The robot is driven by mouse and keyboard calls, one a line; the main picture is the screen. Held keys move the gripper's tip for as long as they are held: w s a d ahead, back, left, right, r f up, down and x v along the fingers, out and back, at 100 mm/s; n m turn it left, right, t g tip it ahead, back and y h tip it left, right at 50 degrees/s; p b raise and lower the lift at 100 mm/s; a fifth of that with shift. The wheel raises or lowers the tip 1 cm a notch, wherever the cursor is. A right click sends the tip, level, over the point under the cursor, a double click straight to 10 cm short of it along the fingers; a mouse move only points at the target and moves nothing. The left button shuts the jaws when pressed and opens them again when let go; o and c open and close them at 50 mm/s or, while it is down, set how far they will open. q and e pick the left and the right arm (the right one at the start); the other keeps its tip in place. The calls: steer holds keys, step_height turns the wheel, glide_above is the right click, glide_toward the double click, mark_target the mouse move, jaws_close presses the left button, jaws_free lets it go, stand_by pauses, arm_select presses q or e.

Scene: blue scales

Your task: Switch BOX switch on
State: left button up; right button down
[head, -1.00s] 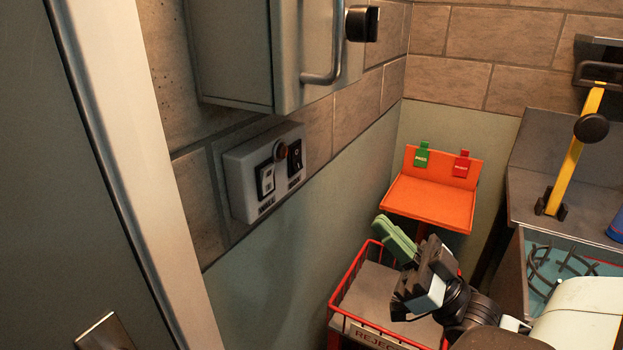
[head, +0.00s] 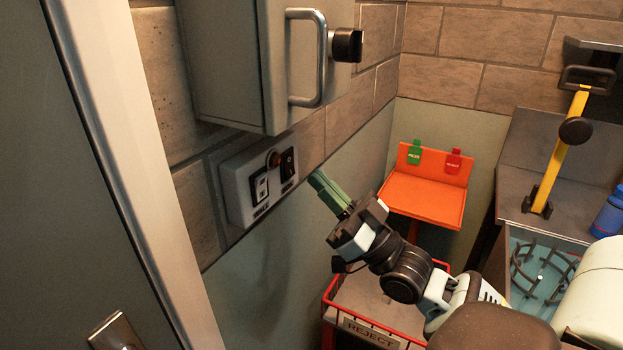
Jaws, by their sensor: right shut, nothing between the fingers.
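A grey switch box (head: 234,187) is fixed to the brick wall below a grey cabinet. It carries a white rocker switch (head: 260,186) on the left, a black rocker switch (head: 287,165) on the right and a round reddish-brown knob (head: 273,158) above, between them. Small labels sit under the switches, too small to read for certain. My right gripper (head: 318,180), with green fingers, is shut and empty. It points up and left toward the box, to the right of the black switch and apart from it in the picture. My left gripper is not in view.
The grey cabinet (head: 232,75) with its handle (head: 307,60) juts out just above the switch box. A red wire basket (head: 330,300) labelled REJECT lies below my right arm. An orange tray (head: 425,200) stands behind. A door frame (head: 125,170) is at left.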

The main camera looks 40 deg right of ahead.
mark_target(291, 168)
steer(key=shift+w+a+f, duration=0.15)
steer(key=shift+w+a, duration=0.15)
steer(key=shift+w, duration=0.35)
steer(key=shift+w+a+f, duration=0.15)
steer(key=shift+w+a, duration=0.15)
steer(key=shift+w, duration=0.35)
